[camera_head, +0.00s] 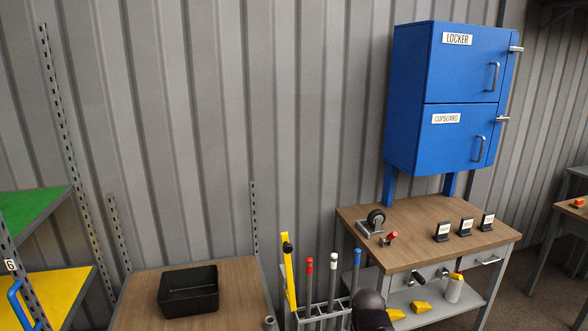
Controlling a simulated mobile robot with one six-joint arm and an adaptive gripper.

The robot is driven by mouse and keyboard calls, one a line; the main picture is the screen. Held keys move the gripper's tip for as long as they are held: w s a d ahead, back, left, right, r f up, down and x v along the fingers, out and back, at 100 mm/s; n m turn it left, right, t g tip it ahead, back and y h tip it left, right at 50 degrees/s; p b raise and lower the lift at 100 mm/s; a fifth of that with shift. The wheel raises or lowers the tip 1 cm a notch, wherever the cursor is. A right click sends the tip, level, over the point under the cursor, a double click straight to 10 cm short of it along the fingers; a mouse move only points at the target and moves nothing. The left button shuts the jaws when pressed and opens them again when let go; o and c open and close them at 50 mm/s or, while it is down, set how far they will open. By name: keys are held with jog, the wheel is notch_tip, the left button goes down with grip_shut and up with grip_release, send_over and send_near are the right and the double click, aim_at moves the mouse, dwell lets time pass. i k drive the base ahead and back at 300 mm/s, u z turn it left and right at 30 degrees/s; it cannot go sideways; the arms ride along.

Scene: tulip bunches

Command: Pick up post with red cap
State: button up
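The post with the red cap (309,265) stands upright in a grey rack (318,314) at the bottom middle of the head view. It is a thin grey post, with its lower part inside the rack and cut off by the frame's edge. A post with a white cap (333,260) and one with a blue cap (357,256) stand to its right in the same rack. My gripper's fingers do not show, so its place relative to the posts is not seen.
A yellow bar (288,268) leans left of the red-capped post. A black bin (189,291) sits on the left wooden table (241,275). A workbench (430,222) with small items stands right, below a blue locker and cupboard (452,97). Shelves (30,218) stand far left.

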aim_at(307, 294)
jog(key=k, duration=1.35)
jog(key=u, duration=0.35)
jog(key=i, duration=1.95)
jog(key=z, duration=0.35)
